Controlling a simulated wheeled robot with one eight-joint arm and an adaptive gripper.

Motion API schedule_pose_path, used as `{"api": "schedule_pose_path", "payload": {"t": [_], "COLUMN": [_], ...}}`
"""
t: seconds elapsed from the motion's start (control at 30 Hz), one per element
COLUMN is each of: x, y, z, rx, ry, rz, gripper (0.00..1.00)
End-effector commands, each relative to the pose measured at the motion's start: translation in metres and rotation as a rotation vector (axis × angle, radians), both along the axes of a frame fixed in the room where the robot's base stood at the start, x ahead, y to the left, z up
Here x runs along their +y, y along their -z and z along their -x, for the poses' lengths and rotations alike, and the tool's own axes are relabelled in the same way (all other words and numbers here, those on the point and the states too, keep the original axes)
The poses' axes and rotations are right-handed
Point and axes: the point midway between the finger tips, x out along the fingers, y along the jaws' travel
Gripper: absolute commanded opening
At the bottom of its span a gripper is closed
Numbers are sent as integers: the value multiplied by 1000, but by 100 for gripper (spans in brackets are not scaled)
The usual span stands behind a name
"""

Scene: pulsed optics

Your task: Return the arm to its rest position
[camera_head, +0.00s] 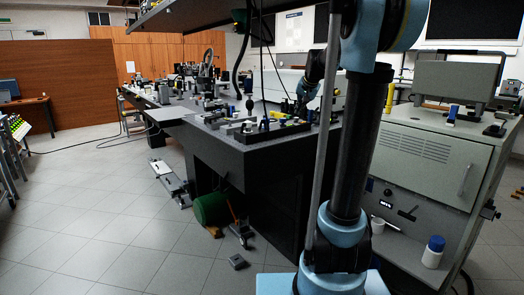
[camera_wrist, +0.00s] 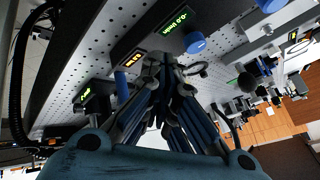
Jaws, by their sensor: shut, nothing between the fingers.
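My arm (camera_head: 362,140) stands upright in the right half of the head view, with a dark link and light-blue joints. Its far end shows behind the pole, low over the right part of the optical table (camera_head: 255,147), where the fingertips are too small to make out. In the wrist view my gripper (camera_wrist: 163,62) is shut, with its fingers drawn together and nothing between them. It appears in front of a dark unit with a lit green display (camera_wrist: 177,20) and a blue knob (camera_wrist: 195,42); I cannot tell whether it touches anything.
A grey cabinet cart (camera_head: 430,155) stands close on the right, with a white bottle (camera_head: 433,251) on its lower shelf. An overhead shelf (camera_head: 190,12) hangs above the table. A green cylinder (camera_head: 213,207) and small parts lie on the floor. The tiled floor at left is mostly clear.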

Motion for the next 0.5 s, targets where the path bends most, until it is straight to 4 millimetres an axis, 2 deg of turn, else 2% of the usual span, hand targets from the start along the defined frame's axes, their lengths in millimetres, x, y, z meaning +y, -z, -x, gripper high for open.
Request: {"api": "schedule_pose_path", "payload": {"t": [0.03,0.1,0.27,0.5], "x": [2,5,8,10], "y": [7,18,45,93], "z": [22,51,114,206], "rx": [16,40,95,177], "ry": [-16,-42,-96,-178], "rz": [16,38,87,160], "gripper": [0,0,0,0]}}
